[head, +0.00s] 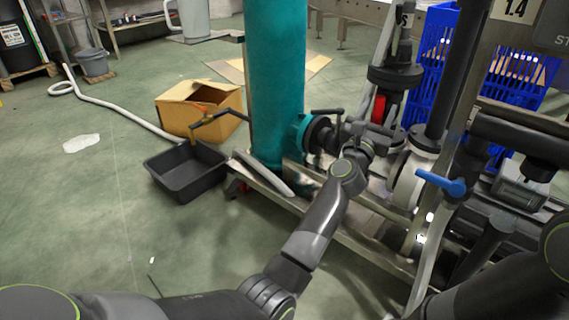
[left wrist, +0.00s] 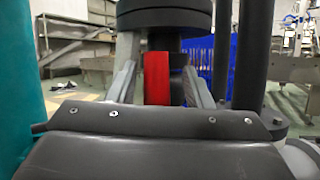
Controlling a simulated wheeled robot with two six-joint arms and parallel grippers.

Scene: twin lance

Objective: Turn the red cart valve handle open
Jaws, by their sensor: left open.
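The red valve handle (head: 378,108) is a small upright red piece below a dark round flange (head: 395,76) on the cart's pipework. It also shows in the left wrist view (left wrist: 157,78) as a red block under a dark disc. My left gripper (head: 371,132) is just below and in front of it in the head view. In the left wrist view its two grey fingers stand apart, one on each side of the red handle, with a dark part also between them. I cannot tell whether either finger touches the handle. My right gripper is out of view.
A blue lever (head: 441,182) sticks out right of my left gripper. A teal column (head: 277,85) stands to the left. Black pipes and a blue crate (head: 436,45) crowd the right and back. A black tray (head: 186,172) and cardboard box (head: 190,108) lie on the floor.

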